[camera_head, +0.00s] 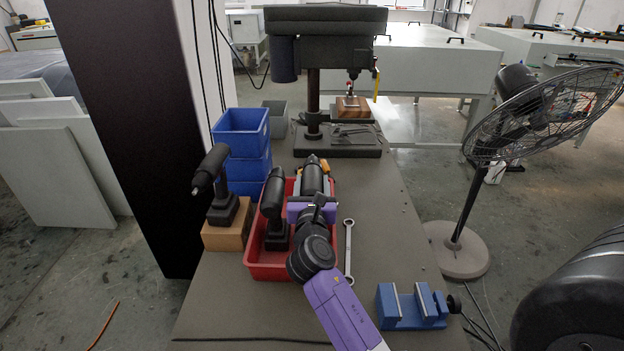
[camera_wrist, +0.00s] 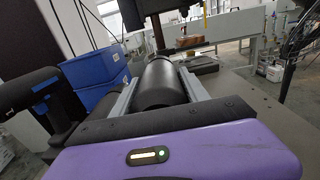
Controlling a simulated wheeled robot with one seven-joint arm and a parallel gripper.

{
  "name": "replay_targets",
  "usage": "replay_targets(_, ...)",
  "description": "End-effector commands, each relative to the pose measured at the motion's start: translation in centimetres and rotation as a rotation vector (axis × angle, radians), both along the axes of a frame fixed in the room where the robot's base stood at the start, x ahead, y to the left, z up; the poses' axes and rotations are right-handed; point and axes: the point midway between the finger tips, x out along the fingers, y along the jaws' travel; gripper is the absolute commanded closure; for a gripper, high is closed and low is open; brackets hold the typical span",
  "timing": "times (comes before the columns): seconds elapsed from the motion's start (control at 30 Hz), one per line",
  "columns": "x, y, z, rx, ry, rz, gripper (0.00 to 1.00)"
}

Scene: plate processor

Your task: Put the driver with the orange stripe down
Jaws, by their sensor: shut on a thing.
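My gripper (camera_head: 313,188) is shut on a black driver (camera_head: 314,174), its fingers on either side of the dark round body. The held driver (camera_wrist: 165,84) fills the space between the grey fingers in the wrist view. A small yellow-orange patch shows beside it in the head view, but I cannot make out a clear stripe. It is over the far right part of the red bin (camera_head: 262,271); whether it touches the bin is hidden by my arm. A second black driver (camera_head: 275,205) stands upright in the bin, to the left of my gripper.
A third driver (camera_head: 216,186) stands on a wooden block (camera_head: 228,236) left of the bin. Stacked blue bins (camera_head: 241,143) and a drill press (camera_head: 318,80) are behind. A wrench (camera_head: 348,250) and a blue vise (camera_head: 402,308) lie to the right.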

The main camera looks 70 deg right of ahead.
Motion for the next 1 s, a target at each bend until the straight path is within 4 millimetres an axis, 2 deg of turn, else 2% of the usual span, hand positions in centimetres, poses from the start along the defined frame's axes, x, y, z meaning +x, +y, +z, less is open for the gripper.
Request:
replay_targets(0.2,0.0,0.0,-2.7,-0.004,-0.001,0.001,1.00)
replay_targets(0.3,0.0,0.0,-3.4,-0.005,-0.002,0.001,1.00)
replay_targets(0.77,0.1,0.0,-3.8,-0.004,-0.003,0.002,1.00)
replay_targets(0.8,0.0,0.0,-4.3,0.002,0.002,0.001,0.46)
replay_targets(0.9,0.0,0.0,-4.3,0.003,0.001,0.001,0.26)
replay_targets(1.0,0.0,0.0,-4.3,0.003,0.001,0.001,0.26)
